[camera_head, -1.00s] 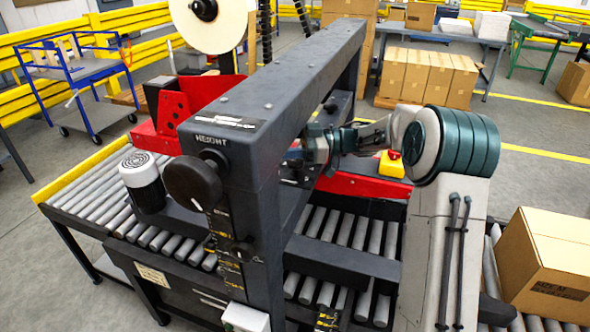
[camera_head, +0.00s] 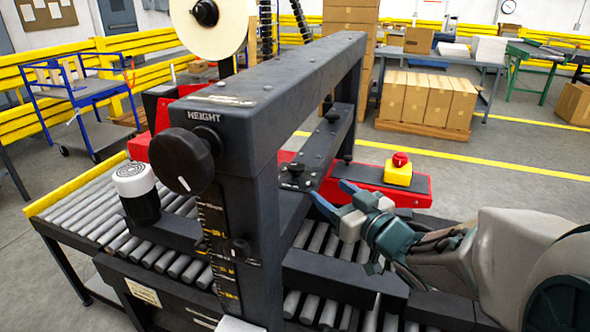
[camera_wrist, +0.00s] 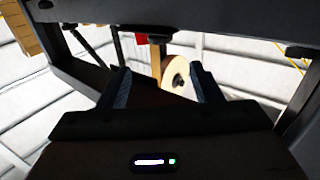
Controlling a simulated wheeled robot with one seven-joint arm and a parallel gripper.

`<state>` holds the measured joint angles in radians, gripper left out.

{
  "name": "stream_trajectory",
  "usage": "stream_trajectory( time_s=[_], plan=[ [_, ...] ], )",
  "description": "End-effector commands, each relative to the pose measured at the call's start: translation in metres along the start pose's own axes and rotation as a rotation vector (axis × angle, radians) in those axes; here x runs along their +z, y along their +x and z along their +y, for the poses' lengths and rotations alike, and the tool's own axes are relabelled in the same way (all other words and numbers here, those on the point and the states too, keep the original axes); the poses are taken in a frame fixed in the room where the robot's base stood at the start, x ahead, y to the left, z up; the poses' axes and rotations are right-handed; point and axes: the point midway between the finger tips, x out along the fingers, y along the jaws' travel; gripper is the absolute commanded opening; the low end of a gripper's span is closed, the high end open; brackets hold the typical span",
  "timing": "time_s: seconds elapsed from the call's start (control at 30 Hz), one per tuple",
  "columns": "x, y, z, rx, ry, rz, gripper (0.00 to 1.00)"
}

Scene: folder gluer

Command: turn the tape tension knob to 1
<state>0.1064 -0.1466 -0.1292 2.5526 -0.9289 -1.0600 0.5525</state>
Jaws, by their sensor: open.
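A small black knob (camera_head: 296,169) sits on a dark plate on the inner crossbeam in the head view; its label and setting are too small to read, so I cannot confirm it is the tape tension knob. My gripper (camera_head: 329,194) is open and empty, just right of and below this knob, with a visible gap. In the wrist view my two fingers (camera_wrist: 160,72) are spread apart. Beyond them show a dark knob-like part (camera_wrist: 158,38) under the beam and the tape roll (camera_wrist: 177,80).
The large HEIGHT knob (camera_head: 182,160) is on the near post. The overhead beam (camera_head: 270,80) spans above the inner crossbeam. A yellow box with a red button (camera_head: 399,170) stands on the red side guide. Rollers (camera_head: 80,200) lie below.

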Motion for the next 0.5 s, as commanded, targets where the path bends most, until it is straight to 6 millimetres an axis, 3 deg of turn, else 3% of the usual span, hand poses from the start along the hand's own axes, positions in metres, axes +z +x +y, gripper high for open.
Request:
stream_trajectory(
  time_s=[0.27,0.5],
  plan=[
    [-0.003,0.026,-0.001,-0.005,0.003,-0.004,0.59],
    [0.0,0.076,-0.001,-0.004,0.001,-0.002,0.59]
  ],
)
